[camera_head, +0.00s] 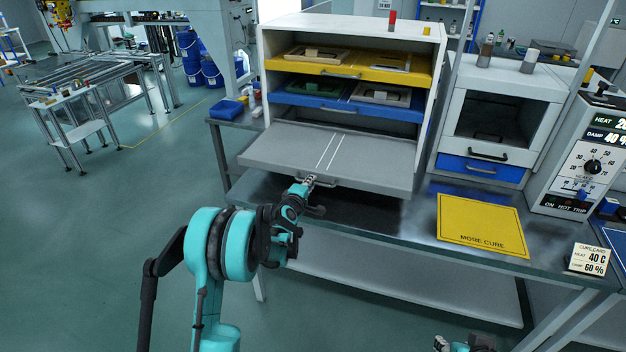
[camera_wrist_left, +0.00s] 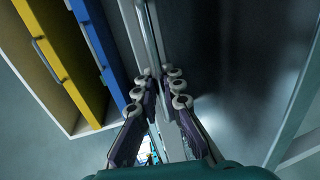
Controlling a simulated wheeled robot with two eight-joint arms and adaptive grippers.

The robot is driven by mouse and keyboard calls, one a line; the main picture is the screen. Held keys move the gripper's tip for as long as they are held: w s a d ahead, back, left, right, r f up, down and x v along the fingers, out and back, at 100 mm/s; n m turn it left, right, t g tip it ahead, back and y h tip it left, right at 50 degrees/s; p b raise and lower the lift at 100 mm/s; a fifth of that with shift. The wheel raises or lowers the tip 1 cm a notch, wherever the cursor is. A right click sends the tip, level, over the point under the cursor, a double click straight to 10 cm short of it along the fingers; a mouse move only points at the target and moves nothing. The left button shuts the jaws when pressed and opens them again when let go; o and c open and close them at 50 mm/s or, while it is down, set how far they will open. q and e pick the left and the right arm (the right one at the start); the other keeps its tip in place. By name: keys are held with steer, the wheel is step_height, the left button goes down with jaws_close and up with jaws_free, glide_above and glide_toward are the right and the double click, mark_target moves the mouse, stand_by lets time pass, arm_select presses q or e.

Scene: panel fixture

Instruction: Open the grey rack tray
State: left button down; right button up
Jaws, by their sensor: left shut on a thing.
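The grey rack tray (camera_head: 275,150) sticks far out of the bottom level of the white rack (camera_head: 350,25), flat and empty, with two white lines on it. My left gripper (camera_head: 310,182) is at the tray's front edge, shut on its handle (camera_head: 328,183). The left wrist view shows the left fingers (camera_wrist_left: 157,92) on both sides of the handle bar, with the blue tray (camera_wrist_left: 95,40) and yellow tray (camera_wrist_left: 50,40) to the left. Part of my right gripper (camera_head: 440,343) shows at the bottom edge of the head view; its jaws are unclear.
The yellow tray (camera_head: 350,70) and blue tray (camera_head: 345,102) sit inside the rack, holding framed pieces. A white oven-like box (camera_head: 505,90) and a dial panel (camera_head: 590,160) stand to the right. A yellow "MORE CURE" mat (camera_head: 480,222) lies on the dark bench (camera_head: 400,232).

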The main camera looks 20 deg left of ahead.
arm_select(q)
steer(key=c, duration=1.9)
jaws_free()
steer(key=v, duration=1.2)
